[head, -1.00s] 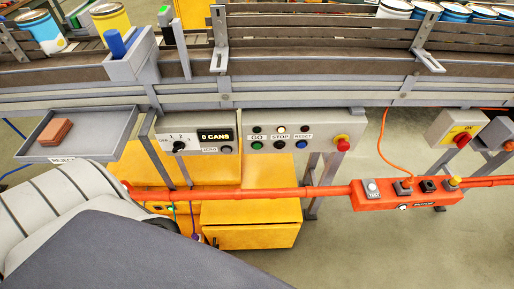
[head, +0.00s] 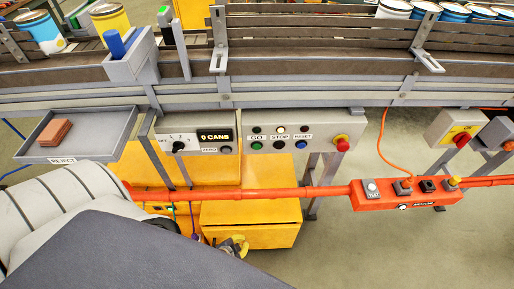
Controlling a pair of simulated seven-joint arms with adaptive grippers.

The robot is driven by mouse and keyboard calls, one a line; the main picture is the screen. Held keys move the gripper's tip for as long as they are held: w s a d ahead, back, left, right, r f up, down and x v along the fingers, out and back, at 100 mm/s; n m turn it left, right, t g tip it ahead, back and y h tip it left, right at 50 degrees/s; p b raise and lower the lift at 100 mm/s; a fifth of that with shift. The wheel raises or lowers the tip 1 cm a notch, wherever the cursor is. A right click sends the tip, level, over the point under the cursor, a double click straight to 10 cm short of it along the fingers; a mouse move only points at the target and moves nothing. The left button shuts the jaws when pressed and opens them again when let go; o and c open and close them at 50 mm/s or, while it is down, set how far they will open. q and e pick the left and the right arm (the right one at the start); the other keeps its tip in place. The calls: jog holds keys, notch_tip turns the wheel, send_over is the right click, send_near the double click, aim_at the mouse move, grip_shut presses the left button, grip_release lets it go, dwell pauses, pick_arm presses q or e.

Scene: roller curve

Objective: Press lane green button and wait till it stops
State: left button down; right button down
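The lane's control panel (head: 320,124) hangs below the conveyor. Its green button (head: 257,145) sits under the GO label, below a dark green lamp. To its right are a black button (head: 279,145) under STOP and a blue button (head: 301,145) under RESET. A lamp above STOP looks pale. My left arm comes in from the lower left. Part of what looks like my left gripper (head: 236,246) shows past the arm's edge, in front of the yellow cabinet, below and apart from the panel. Its fingers are mostly hidden. My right gripper is not in view.
A selector box with a "0 CANS" display (head: 215,135) is left of the panel. A red mushroom button (head: 342,143) is at its right end. An orange rail (head: 320,191) with a switch box (head: 405,193) runs below.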

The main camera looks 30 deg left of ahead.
aim_at(257, 147)
pick_arm(q)
jog(key=w+r+m+t, duration=0.2)
jog(key=w+r, duration=0.2)
jog(key=r, duration=0.8)
jog(key=w+d+r+m+t, duration=0.1)
jog(key=w+r, duration=0.4)
jog(key=r, duration=0.7)
jog(key=w+r+m+t, duration=0.2)
jog(key=w+r+t, duration=0.2)
jog(key=r, duration=0.8)
jog(key=shift+w+d+m, duration=0.15)
jog(key=shift+w+m, duration=0.25)
jog(key=shift+w, duration=0.3)
jog(key=shift+w, duration=0.1)
jog(key=w+a, duration=0.5)
jog(key=w, duration=0.2)
